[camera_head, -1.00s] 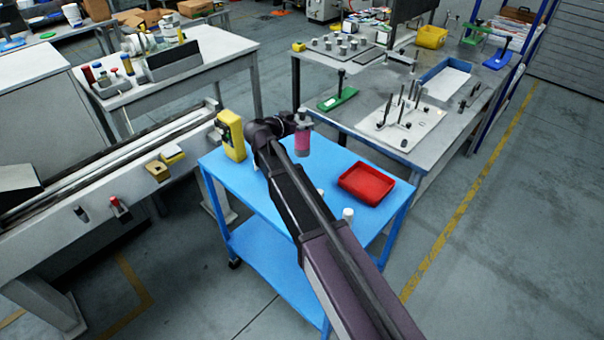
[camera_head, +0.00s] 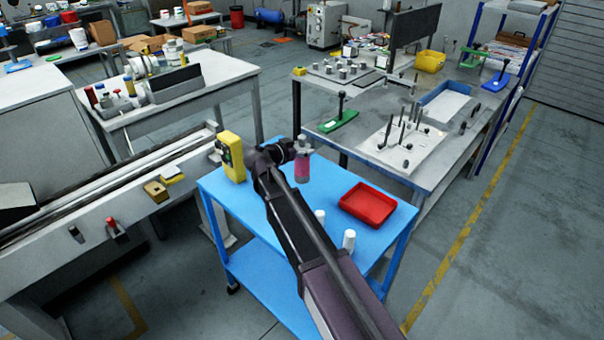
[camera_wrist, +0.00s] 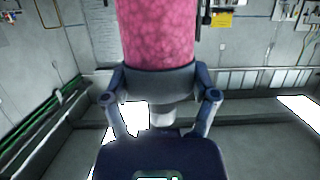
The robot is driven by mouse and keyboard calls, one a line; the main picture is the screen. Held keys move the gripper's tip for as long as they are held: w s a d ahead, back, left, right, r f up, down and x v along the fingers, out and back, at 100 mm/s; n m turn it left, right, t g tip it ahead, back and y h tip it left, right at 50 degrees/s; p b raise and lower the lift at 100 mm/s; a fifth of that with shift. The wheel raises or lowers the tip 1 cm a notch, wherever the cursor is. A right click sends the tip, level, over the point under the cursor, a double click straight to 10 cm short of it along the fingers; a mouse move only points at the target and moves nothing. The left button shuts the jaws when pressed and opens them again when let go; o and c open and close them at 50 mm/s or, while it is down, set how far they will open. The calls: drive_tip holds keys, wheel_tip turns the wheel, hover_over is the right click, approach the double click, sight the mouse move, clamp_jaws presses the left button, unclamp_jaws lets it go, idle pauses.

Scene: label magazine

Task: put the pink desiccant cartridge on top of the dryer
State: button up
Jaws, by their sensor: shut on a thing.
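The pink desiccant cartridge (camera_head: 302,169) is upright in the head view, over the far part of the blue cart. I cannot tell whether its base touches the cart top. My gripper (camera_head: 300,148) is shut on it near its grey upper end. In the wrist view the pink cartridge body (camera_wrist: 155,32) fills the upper middle, and my gripper (camera_wrist: 160,88) has a finger on each side of its grey collar. I cannot tell for sure which thing is the dryer; a yellow box-shaped device (camera_head: 231,157) stands on the cart to the left of the cartridge.
The blue cart (camera_head: 333,172) also holds a red tray (camera_head: 368,204) and white cups (camera_head: 349,240) near my arm. A grey workbench (camera_head: 345,150) stands behind it on the right, and a conveyor-like machine (camera_head: 120,215) on the left. Bare cart top shows around the cartridge.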

sight(296, 167)
drive_tip(key=shift+f+b, duration=1.4)
drive_tip(key=shift+f, duration=0.45)
drive_tip(key=shift+f+b, duration=1.8)
drive_tip(key=shift+b, duration=0.1)
drive_tip(key=o, duration=1.2)
drive_tip(key=shift+f, duration=0.1)
drive_tip(key=shift+s+a+r+p, duration=0.3)
drive_tip(key=shift+s+r, duration=0.1)
drive_tip(key=shift+s, duration=0.05)
drive_tip(key=p+v, duration=0.3)
drive_tip(key=v, duration=0.7)
drive_tip(key=shift+s+a, duration=0.2)
drive_tip(key=shift+s, duration=0.15)
